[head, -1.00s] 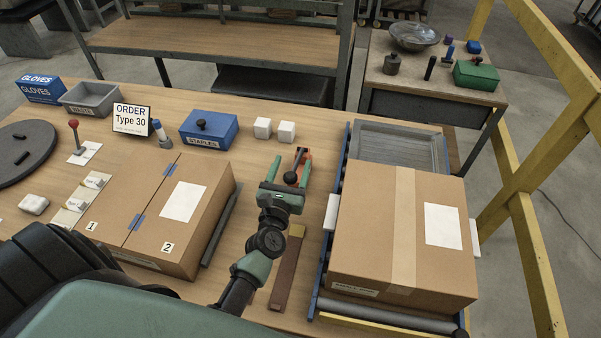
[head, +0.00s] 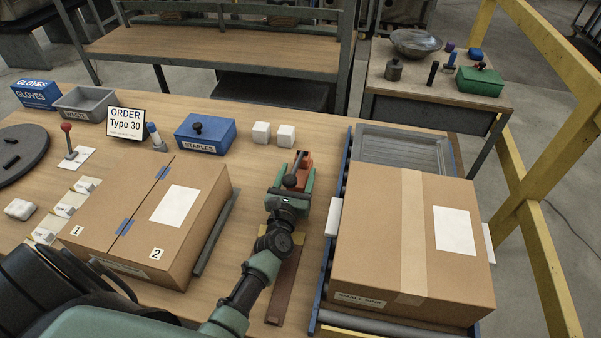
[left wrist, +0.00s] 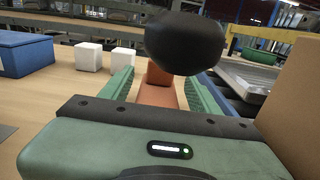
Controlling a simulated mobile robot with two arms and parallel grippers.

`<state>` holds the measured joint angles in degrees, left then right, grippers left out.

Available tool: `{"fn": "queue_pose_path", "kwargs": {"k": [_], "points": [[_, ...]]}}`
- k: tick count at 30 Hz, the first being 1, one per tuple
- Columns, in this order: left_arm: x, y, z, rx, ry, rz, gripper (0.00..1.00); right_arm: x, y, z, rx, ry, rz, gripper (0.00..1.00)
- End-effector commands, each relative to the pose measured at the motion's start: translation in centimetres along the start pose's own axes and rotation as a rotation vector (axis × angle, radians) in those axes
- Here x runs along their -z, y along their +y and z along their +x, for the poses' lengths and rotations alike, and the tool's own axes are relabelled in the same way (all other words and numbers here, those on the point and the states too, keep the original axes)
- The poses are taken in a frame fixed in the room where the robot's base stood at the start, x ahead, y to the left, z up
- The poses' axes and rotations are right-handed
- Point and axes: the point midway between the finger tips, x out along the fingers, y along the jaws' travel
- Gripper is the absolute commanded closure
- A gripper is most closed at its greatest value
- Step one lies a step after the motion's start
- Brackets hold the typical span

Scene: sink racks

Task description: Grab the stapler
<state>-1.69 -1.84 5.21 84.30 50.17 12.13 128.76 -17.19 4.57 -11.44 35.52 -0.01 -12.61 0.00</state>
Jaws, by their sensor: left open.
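The stapler (head: 304,161) is orange with a grey lever and a black knob, and stands on the workbench between the two boxes. My left gripper (head: 294,177) is open, with its green fingers on either side of the stapler. In the left wrist view the stapler's orange body (left wrist: 159,92) lies between the two spread fingers, and its black knob fills the upper middle, close to the camera. I cannot tell whether either finger touches it. The knob hides part of the body. My right gripper is not in view.
A taped carton (head: 373,240) on the roller track stands close on the right. A two-flap carton (head: 140,230) is on the left. A blue staples box (head: 207,135) and two white cubes (head: 261,133) sit behind. A brown strip (head: 284,290) lies below my left arm.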

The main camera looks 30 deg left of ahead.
Motion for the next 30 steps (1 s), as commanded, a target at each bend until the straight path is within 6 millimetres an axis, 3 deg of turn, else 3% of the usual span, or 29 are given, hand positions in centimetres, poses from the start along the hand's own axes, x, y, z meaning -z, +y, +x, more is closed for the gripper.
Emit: {"fn": "queue_pose_path", "kwargs": {"k": [6, 14, 18, 21, 30], "points": [[-0.1, -0.1, 2.6, 0.001, -0.001, 0.001, 0.38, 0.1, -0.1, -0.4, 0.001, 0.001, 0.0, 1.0], [0.1, -0.1, 2.8, 0.0, 0.0, 0.0, 0.38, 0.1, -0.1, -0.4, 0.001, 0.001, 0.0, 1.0], [0.1, -0.1, 2.8, 0.0, 0.0, 0.0, 0.77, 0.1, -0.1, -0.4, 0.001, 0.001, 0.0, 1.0], [0.1, -0.1, 2.8, 0.0, 0.0, 0.0, 1.0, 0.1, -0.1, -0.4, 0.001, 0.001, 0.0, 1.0], [0.1, -0.1, 2.8, 0.001, 0.001, 0.0, 1.0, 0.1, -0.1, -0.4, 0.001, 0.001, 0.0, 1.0]]}}
